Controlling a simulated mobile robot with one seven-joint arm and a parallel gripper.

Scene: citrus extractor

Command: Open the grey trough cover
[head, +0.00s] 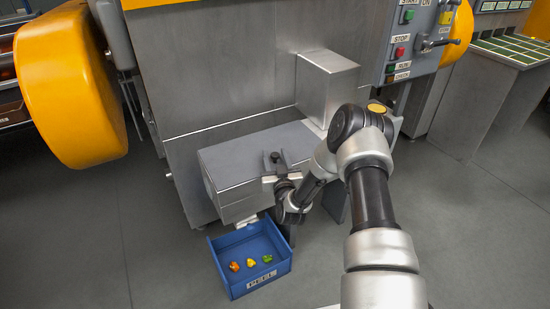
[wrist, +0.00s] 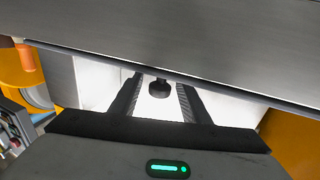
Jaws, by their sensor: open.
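The grey trough cover (head: 245,160) lies as a flat lid on the metal trough that juts from the machine's front. It looks shut. My gripper (head: 279,170) is at the cover's front right edge, with its jaws open. In the wrist view, a dark round knob (wrist: 159,90) sits between the two open fingers (wrist: 160,82), with gaps on both sides. A grey metal surface with a straight edge (wrist: 200,45) fills the top of that view, just beyond the fingertips. My gripper hides part of the cover's front edge in the head view.
A blue bin (head: 224,270) with small orange, yellow and green pieces stands on the floor below the trough. A metal block (head: 328,85) rises behind the cover at right. A control panel (head: 415,45) is further right. Floor at left is clear.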

